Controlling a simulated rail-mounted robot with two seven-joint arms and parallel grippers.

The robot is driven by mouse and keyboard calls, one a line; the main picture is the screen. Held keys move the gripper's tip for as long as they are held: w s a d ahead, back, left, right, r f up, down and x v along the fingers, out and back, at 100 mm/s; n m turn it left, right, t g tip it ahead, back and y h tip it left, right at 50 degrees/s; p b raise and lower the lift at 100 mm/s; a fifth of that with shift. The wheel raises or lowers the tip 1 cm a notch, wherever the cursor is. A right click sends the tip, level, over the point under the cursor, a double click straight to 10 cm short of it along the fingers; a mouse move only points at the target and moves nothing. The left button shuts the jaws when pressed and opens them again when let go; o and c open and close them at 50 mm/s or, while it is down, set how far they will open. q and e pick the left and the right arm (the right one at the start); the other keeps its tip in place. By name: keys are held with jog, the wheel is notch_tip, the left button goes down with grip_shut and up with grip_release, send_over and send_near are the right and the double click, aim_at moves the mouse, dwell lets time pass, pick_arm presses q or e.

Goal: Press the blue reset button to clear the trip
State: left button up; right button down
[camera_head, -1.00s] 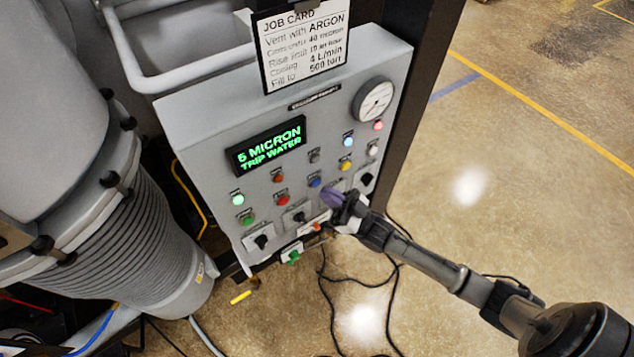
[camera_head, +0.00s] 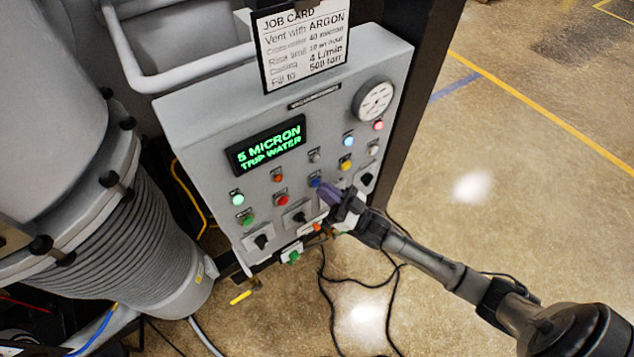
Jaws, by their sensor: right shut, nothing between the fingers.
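The blue reset button (camera_head: 314,182) is on the grey control panel (camera_head: 215,130), below and right of the green display (camera_head: 267,145), which reads "5 MICRON TRIP WATER". My right gripper (camera_head: 326,190) is shut and empty, with its purplish fingertips at the lower right edge of the blue button. They overlap the button's edge in this view; I cannot tell whether they touch it. My left gripper is not in view.
Close around the blue button are a red button (camera_head: 282,200), a yellow button (camera_head: 346,165) and a black rotary switch (camera_head: 299,217). A gauge (camera_head: 374,99) and a job card (camera_head: 300,42) are higher up. Black cables (camera_head: 335,283) lie on the floor below.

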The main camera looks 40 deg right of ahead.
jog(key=shift+w, duration=0.3)
jog(key=shift+s, duration=0.2)
dwell(0.4)
jog(key=shift+s+p, duration=0.3)
jog(key=shift+s, duration=0.3)
jog(key=shift+s, duration=0.1)
jog(key=shift+s+a+p, duration=0.2)
jog(key=shift+s+p, duration=0.9)
jog(key=shift+s, duration=1.3)
